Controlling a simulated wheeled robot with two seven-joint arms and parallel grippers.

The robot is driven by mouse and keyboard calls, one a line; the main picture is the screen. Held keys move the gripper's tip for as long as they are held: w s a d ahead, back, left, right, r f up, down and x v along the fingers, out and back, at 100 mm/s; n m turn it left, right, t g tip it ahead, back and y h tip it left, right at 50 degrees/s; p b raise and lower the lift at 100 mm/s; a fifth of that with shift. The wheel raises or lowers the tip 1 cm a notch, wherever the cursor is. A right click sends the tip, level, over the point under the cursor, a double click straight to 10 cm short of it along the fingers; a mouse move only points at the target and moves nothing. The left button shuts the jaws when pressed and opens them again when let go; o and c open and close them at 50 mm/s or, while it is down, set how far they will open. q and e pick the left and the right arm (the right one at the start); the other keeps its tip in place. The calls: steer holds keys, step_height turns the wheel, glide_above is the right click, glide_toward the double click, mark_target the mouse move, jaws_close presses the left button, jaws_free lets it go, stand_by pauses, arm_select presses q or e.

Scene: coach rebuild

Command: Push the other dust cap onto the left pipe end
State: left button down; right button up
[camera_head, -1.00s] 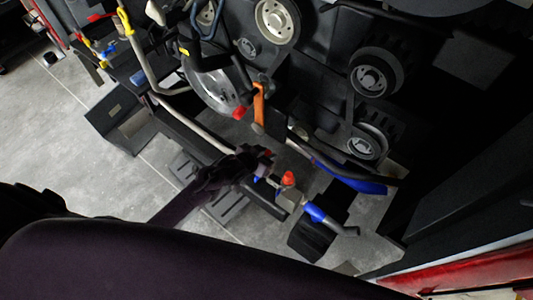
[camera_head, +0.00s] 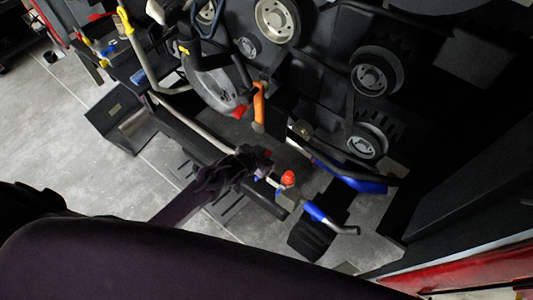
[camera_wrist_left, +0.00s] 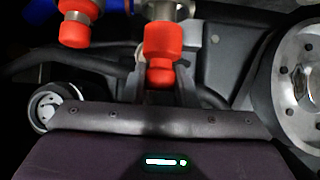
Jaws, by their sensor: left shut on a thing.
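My left gripper (camera_head: 264,166) is low at the pipework in the head view. In the left wrist view its fingers (camera_wrist_left: 160,88) are shut on a red dust cap (camera_wrist_left: 160,62). The far end of this cap meets a metal pipe end (camera_wrist_left: 168,10), and the two appear in line. How far the cap sits on the pipe cannot be told. Another red dust cap (camera_wrist_left: 75,28) is on the neighbouring pipe end, to the left in the wrist view. It also shows in the head view (camera_head: 288,178), just right of my gripper. My right gripper is not in view.
A blue-banded pipe (camera_head: 318,213) lies right of the gripper. A blue hose (camera_head: 360,184) and an orange strap (camera_head: 259,107) are beyond it. Pulleys (camera_head: 375,73) and a large metal disc (camera_wrist_left: 300,80) crowd the engine side. Grey floor (camera_head: 110,185) is open at left.

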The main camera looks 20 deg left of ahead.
arm_select(q)
steer(key=shift+f, duration=0.15)
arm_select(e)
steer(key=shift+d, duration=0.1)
arm_select(q)
steer(key=shift+f, duration=0.25)
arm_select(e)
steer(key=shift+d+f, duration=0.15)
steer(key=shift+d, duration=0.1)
arm_select(q)
steer(key=shift+f+b, duration=0.55)
steer(key=shift+f, duration=0.05)
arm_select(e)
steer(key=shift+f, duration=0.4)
arm_select(q)
steer(key=shift+f, duration=0.1)
steer(key=shift+f+b, duration=0.4)
steer(key=shift+f, duration=0.1)
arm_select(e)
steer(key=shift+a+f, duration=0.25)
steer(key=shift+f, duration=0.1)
arm_select(q)
steer(key=shift+f+b, duration=0.35)
steer(key=shift+f, duration=0.2)
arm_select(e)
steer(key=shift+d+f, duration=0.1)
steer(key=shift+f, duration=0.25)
